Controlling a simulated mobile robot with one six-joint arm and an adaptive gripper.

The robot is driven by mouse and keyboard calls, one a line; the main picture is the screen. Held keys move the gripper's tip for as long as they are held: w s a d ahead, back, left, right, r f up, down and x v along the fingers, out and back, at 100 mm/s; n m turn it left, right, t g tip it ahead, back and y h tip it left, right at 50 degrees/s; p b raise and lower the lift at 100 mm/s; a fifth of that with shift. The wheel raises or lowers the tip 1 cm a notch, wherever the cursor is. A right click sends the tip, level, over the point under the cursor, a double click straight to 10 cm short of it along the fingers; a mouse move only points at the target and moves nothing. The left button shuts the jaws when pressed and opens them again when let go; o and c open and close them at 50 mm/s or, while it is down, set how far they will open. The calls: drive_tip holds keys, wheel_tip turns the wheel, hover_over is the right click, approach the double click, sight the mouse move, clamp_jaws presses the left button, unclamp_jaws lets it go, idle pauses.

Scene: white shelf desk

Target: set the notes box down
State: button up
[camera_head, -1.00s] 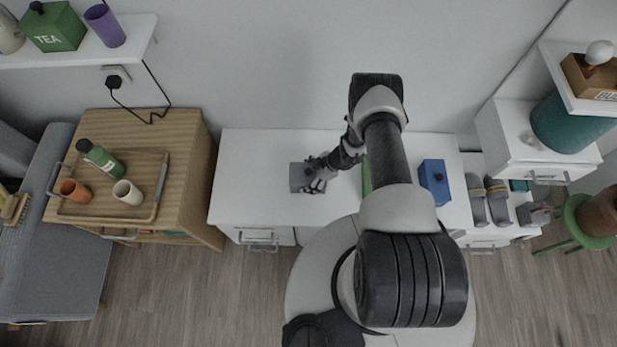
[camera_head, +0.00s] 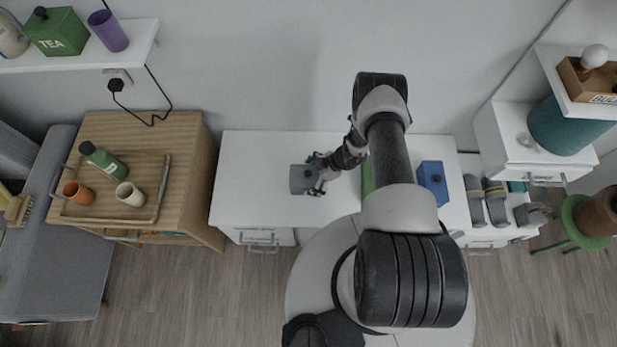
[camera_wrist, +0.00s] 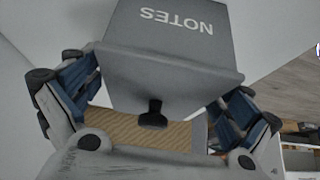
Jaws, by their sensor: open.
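The grey notes box (camera_head: 302,179) stands on the white desk (camera_head: 255,165), left of the middle of its top. In the wrist view the notes box (camera_wrist: 175,35) shows the word NOTES on its face and a dark knob on its lid. My gripper (camera_head: 319,175) is at the right side of the box. In the wrist view its blue-padded fingers (camera_wrist: 155,110) are spread wide on both sides of the lid and knob, with a gap to the knob. The gripper is open and holds nothing.
A blue box (camera_head: 433,180) stands on the desk to the right, and a green item (camera_head: 367,178) is partly hidden behind my arm. A wooden cabinet with a tray (camera_head: 105,215) stands at the left. The desk left of the notes box is clear.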

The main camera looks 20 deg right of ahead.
drive_tip(key=p+v, duration=0.5)
drive_tip(key=v, duration=0.5)
drive_tip(key=shift+d+r, duration=0.1)
